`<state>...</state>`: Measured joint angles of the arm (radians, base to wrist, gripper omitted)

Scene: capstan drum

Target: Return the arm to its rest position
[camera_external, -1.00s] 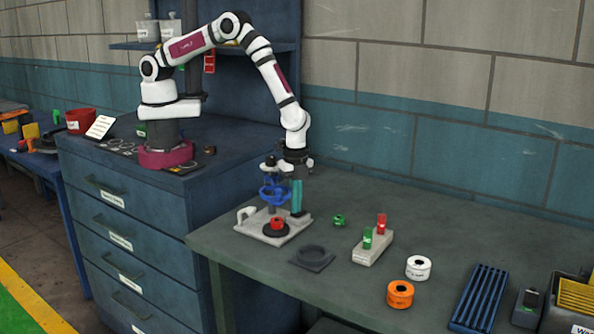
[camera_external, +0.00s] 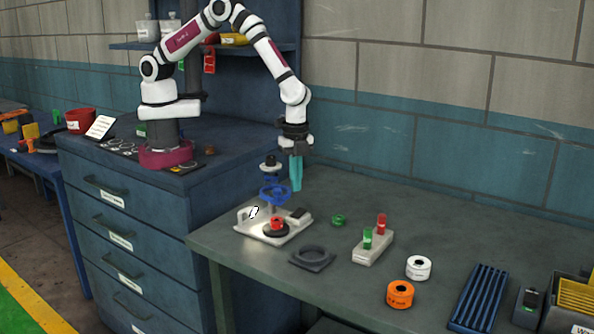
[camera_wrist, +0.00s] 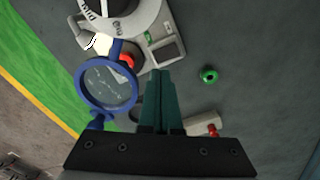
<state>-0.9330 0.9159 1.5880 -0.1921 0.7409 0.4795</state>
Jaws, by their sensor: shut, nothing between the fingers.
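My gripper (camera_external: 296,186) is shut and empty, with its teal fingers pointing down. It hangs above the back right of the white capstan base (camera_external: 258,234), apart from it. The base carries a red and black round piece (camera_external: 277,226), a blue ring on a post (camera_external: 274,193) and a small dark pad. In the wrist view the shut fingers (camera_wrist: 160,85) show in the middle, with the blue ring (camera_wrist: 84,88) to their left and the white drum (camera_wrist: 120,18) beyond them.
A dark ring on a square plate (camera_external: 312,258), a small green ring (camera_external: 339,220) and a block with green and red pegs (camera_external: 373,248) lie on the table. White (camera_external: 418,267) and orange (camera_external: 400,294) spools and a blue slotted rack (camera_external: 478,298) stand further right. The back of the table is clear.

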